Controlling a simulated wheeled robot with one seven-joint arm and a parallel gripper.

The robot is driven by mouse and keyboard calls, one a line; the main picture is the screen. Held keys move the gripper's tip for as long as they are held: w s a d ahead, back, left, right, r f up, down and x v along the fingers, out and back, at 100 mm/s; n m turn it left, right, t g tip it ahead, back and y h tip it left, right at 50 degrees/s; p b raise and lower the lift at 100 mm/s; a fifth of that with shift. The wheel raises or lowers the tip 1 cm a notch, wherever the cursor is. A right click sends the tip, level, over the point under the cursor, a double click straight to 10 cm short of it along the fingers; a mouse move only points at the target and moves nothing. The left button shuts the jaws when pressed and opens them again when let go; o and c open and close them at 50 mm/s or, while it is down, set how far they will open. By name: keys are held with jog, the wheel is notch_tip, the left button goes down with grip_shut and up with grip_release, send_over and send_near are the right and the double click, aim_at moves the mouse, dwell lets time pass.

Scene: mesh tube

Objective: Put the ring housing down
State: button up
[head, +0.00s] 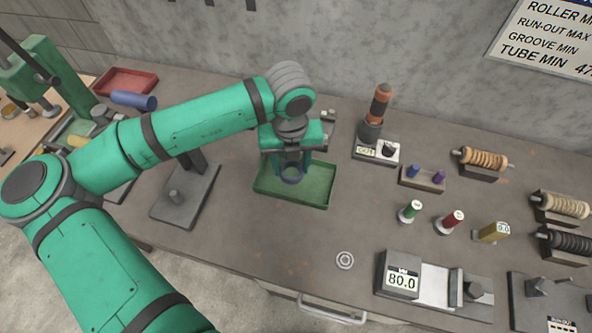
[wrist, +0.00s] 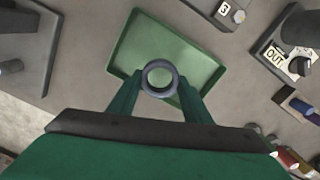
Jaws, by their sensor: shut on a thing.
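The ring housing is a small dark blue-grey ring (head: 291,175), held upright between the fingertips of my gripper (head: 292,168). In the wrist view the ring (wrist: 160,65) shows its round opening, and the green fingers of my gripper (wrist: 160,82) close on it from both sides. A shallow green tray (head: 318,196) lies under my gripper on the bench. In the wrist view the tray (wrist: 128,45) is behind the ring and looks empty. I cannot tell whether the ring touches the tray floor.
A dark stand (head: 175,208) is left of the tray. A gauge block reading 80.0 (head: 402,280) and a small grey ring (head: 345,260) are at front right. Colored plugs (head: 410,211) and rollers (head: 485,160) are farther right.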

jog(key=shift+w+d+f, duration=0.4)
jog(key=shift+d+f, duration=0.05)
jog(key=shift+f, duration=0.2)
jog(key=shift+w+d+f, duration=0.1)
jog(key=shift+d+f, duration=0.05)
jog(key=shift+f, duration=1.6)
jog(key=shift+f, duration=0.15)
jog(key=o, duration=1.4)
jog(key=r, duration=1.2)
jog(key=shift+s+r, duration=0.15)
jog(key=shift+s, duration=0.1)
